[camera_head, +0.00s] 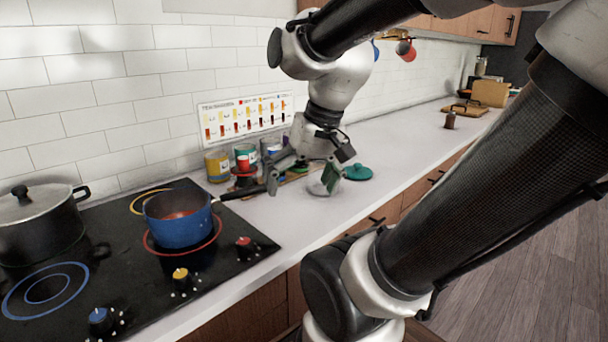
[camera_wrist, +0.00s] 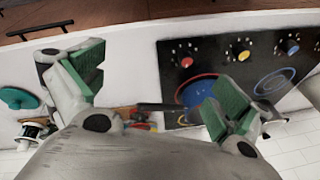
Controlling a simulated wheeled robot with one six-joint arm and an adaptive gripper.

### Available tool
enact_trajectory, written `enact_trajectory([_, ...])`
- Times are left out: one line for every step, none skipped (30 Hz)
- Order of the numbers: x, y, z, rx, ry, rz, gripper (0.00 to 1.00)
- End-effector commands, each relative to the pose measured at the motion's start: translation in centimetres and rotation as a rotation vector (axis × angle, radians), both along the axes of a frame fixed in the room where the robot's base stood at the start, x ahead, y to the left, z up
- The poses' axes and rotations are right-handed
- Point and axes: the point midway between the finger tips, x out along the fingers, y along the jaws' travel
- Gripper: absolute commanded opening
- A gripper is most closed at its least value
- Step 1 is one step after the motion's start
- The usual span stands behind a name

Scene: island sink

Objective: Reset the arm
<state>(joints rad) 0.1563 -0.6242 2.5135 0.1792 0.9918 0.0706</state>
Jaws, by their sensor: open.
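My gripper (camera_head: 303,179) is over the white counter (camera_head: 285,222), just right of the cooktop. Its green-padded fingers are spread wide with nothing between them. It also shows in the wrist view (camera_wrist: 155,95), where the counter and the black pan handle lie beyond the open fingers. My arm reaches in from the right and its links hide part of the counter and wall. I cannot tell the exact height of the gripper above the counter.
A blue pot (camera_head: 178,226) with reddish contents sits on a burner of the black cooktop (camera_head: 110,287), its handle pointing toward my gripper. A lidded pot (camera_head: 38,222) stands left. Cans (camera_head: 217,166) and a green lid (camera_head: 357,172) are near my gripper. The counter beyond is mostly clear.

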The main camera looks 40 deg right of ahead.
Motion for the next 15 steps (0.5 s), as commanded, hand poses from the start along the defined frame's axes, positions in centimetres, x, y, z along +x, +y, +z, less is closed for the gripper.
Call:
enact_trajectory([-0.3, 0.1, 0.7, -0.063, -0.037, 0.094, 1.00])
enact_trajectory([-0.4, 0.0, 1.0, -0.097, -0.053, 0.138, 1.00])
enact_trajectory([-0.4, -0.1, 1.4, -0.136, -0.072, 0.187, 1.00])
enact_trajectory([-0.5, -0.1, 1.6, -0.158, -0.084, 0.216, 1.00])
enact_trajectory([-0.5, -0.2, 1.8, -0.176, -0.092, 0.237, 1.00])
enact_trajectory([-0.5, -0.2, 1.9, -0.192, -0.101, 0.255, 1.00])
enact_trajectory([-0.5, -0.3, 2.0, -0.199, -0.104, 0.264, 1.00])
enact_trajectory([-0.5, -0.3, 2.1, -0.204, -0.105, 0.270, 1.00])
enact_trajectory([-0.5, -0.4, 2.1, -0.207, -0.106, 0.273, 1.00])
enact_trajectory([-0.5, -0.4, 2.1, -0.206, -0.106, 0.272, 1.00])
enact_trajectory([-0.5, -0.4, 2.1, -0.206, -0.106, 0.271, 1.00])
enact_trajectory([-0.5, -0.4, 2.1, -0.206, -0.105, 0.270, 1.00])
enact_trajectory([-0.5, -0.4, 2.1, -0.205, -0.105, 0.269, 1.00])
enact_trajectory([-0.5, -0.4, 2.1, -0.205, -0.105, 0.269, 1.00])
enact_trajectory([-0.5, -0.4, 2.1, -0.205, -0.105, 0.268, 1.00])
